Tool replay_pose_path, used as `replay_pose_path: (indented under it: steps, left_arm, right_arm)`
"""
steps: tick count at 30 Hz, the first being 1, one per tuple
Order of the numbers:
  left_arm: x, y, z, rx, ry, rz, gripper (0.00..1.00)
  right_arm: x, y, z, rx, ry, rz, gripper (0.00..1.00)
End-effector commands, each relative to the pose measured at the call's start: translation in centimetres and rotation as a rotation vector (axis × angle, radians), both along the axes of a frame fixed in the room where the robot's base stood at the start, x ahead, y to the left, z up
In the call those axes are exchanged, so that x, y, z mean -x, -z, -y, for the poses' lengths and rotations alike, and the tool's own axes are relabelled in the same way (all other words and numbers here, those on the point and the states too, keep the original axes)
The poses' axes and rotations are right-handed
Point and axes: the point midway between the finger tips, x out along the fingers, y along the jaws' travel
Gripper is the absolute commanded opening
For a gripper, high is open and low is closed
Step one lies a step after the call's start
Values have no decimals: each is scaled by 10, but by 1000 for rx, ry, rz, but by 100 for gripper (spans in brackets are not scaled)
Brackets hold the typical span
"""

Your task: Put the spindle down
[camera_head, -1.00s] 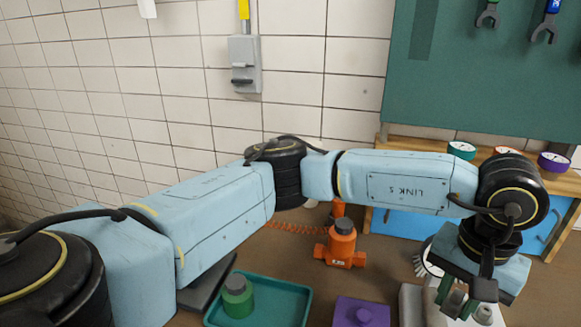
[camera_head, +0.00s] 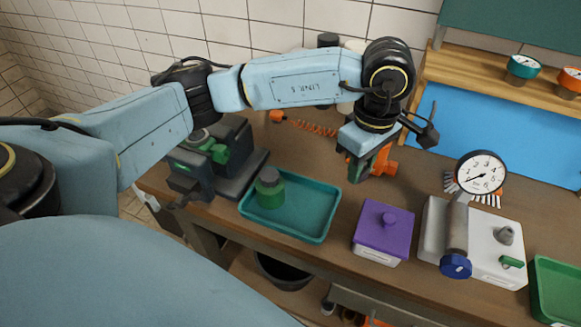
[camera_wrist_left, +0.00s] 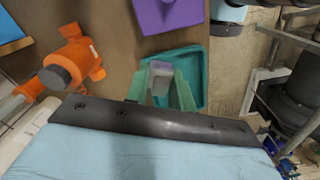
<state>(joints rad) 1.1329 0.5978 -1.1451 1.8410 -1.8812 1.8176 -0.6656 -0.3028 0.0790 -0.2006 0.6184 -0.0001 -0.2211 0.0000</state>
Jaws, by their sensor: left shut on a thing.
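My left gripper (camera_head: 358,172) is above the bench, just right of the teal tray (camera_head: 325,223) and in front of the orange valve (camera_head: 384,160). In the left wrist view its green fingers (camera_wrist_left: 160,90) are shut on a pale grey piece, which I take to be the spindle (camera_wrist_left: 160,76). In that view the piece overlaps the teal tray (camera_wrist_left: 190,58) behind it. The spindle cannot be made out in the head view. My right gripper is not in view.
A purple box (camera_head: 382,236) with a knob sits right of the tray. Further right is a white block (camera_head: 498,240) with a gauge (camera_head: 480,172) and a blue knob (camera_head: 456,266). A dark vise (camera_head: 222,155) stands left. The tray's right part is clear.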

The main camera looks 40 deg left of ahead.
Motion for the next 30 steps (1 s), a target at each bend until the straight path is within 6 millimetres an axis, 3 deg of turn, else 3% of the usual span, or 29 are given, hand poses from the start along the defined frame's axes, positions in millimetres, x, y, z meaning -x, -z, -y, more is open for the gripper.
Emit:
replay_pose_path:
  steps: [9,15,23,30]
  left_arm:
    - [6,26,-62,-2,-882,-3,2]
    - [12,36,-96,-3,-1347,-1,2]
    - [16,44,-115,0,-1623,-1,2]
    - [17,87,-115,-3,-1641,-4,2]
  right_arm:
    - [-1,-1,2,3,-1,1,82]
    - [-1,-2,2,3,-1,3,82]
    - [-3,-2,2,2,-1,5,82]
    - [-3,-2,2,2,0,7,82]
